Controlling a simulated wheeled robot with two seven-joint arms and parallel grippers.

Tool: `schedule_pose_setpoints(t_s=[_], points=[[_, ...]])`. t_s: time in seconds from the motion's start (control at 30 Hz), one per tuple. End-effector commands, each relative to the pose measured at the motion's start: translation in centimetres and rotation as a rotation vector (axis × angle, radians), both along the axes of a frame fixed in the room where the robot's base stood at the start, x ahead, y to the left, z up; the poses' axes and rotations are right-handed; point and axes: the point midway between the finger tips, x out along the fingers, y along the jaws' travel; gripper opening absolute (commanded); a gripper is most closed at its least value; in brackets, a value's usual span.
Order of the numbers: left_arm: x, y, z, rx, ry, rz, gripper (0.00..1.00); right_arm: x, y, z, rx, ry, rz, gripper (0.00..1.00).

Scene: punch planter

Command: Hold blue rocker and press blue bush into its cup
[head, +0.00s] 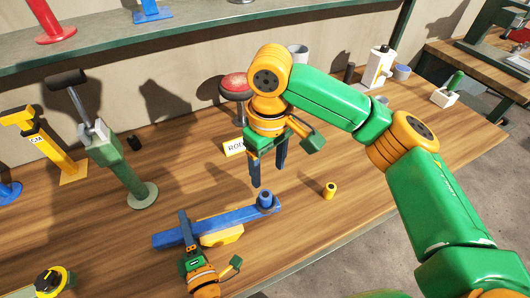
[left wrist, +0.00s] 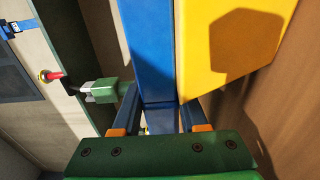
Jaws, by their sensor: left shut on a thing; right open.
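The blue rocker (head: 168,238) is a long bar lying across a yellow support (head: 228,237) on the wooden bench, with a round cup (head: 274,209) at its right end. The blue bush (head: 265,197) stands upright at the cup and protrudes above it; how deep it sits cannot be told. My left gripper (head: 188,228) is shut on the rocker's bar, left of the yellow support. The left wrist view shows the rocker (left wrist: 150,50) between its fingers, beside the yellow support (left wrist: 220,40). My right gripper (head: 268,174) is open and empty, pointing down above the bush.
A small yellow bush (head: 330,190) stands right of the rocker. Behind are a labelled yellow block (head: 234,147) and a red round-topped stand (head: 235,86). The bench's right front is clear.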

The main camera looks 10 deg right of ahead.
Motion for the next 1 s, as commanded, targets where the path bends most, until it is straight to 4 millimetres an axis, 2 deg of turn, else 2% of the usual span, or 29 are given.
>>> schedule_pose_setpoints(t_s=[0.03, 0.13, 0.17, 0.47, 0.57, 0.8, 0.9, 1.0], points=[[0.0, 0.0, 0.0, -0.001, 0.000, 0.001, 0.48, 0.0, 0.0, 0.0, 0.000, 0.000, 0.000, 0.68], [0.0, 0.0, 0.0, -0.001, -0.001, 0.001, 0.75, 0.0, 0.0, 0.0, 0.000, 0.000, 0.000, 0.68], [0.0, 0.0, 0.1, -0.001, -0.001, 0.001, 0.77, 0.0, 0.0, 0.0, 0.000, 0.000, 0.000, 0.68], [-0.2, 0.0, 0.1, 0.000, -0.001, 0.001, 0.77, 0.0, 0.0, 0.0, 0.000, 0.000, 0.000, 0.68], [-1.9, -0.4, 0.0, -0.001, 0.002, 0.000, 0.77, 0.0, 0.0, 0.0, 0.000, -0.001, -0.001, 0.68], [-8.4, -2.0, -0.1, -0.001, 0.004, -0.001, 0.77, 0.0, 0.0, 0.0, 0.000, -0.001, 0.000, 0.68], [-10.3, -2.4, -0.1, -0.001, 0.003, 0.000, 0.77, 0.0, 0.0, 0.0, 0.000, -0.001, 0.000, 0.68], [-11.3, -2.7, 0.0, -0.001, 0.001, 0.001, 0.77, 0.0, 0.0, 0.0, 0.000, -0.001, -0.001, 0.68]])
